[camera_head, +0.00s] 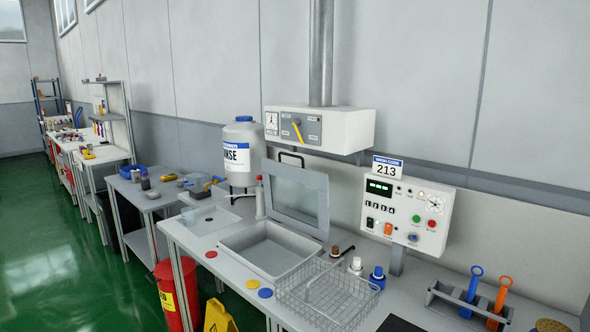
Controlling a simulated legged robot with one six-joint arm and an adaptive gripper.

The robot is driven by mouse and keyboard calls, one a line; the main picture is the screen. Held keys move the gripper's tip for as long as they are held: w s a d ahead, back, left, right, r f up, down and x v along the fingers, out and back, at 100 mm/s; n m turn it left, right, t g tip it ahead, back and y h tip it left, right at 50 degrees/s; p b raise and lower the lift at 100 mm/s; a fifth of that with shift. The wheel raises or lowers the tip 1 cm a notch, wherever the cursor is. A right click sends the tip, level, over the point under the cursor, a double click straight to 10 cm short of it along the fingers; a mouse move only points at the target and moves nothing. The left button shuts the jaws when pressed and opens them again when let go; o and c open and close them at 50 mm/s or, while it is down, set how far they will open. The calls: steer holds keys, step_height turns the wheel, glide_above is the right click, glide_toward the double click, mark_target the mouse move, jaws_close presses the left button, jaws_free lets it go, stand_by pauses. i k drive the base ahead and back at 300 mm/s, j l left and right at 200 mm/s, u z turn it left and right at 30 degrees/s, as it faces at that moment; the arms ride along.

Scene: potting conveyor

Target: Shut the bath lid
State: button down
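The bath (229,248) is a grey rectangular basin set in the light worktop. Its lid (323,205), a grey frame with a clear pane, stands raised and tilted back along the far edge of the bath, so the bath is open. A dark handle (291,159) shows at the top of the lid. My gripper is not in view.
A wire basket (330,297) stands at the bath's front right, close to its rim. Small bottles, one with a blue cap (377,274), stand right of the bath. A control panel (407,216) and a rinse tank (243,152) are behind. Coloured discs (253,284) lie in front.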

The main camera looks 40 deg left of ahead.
mark_target(316, 179)
steer(key=j, duration=0.7)
steer(key=k+j, duration=0.1)
steer(key=j, duration=1.35)
steer(key=k+z, duration=0.05)
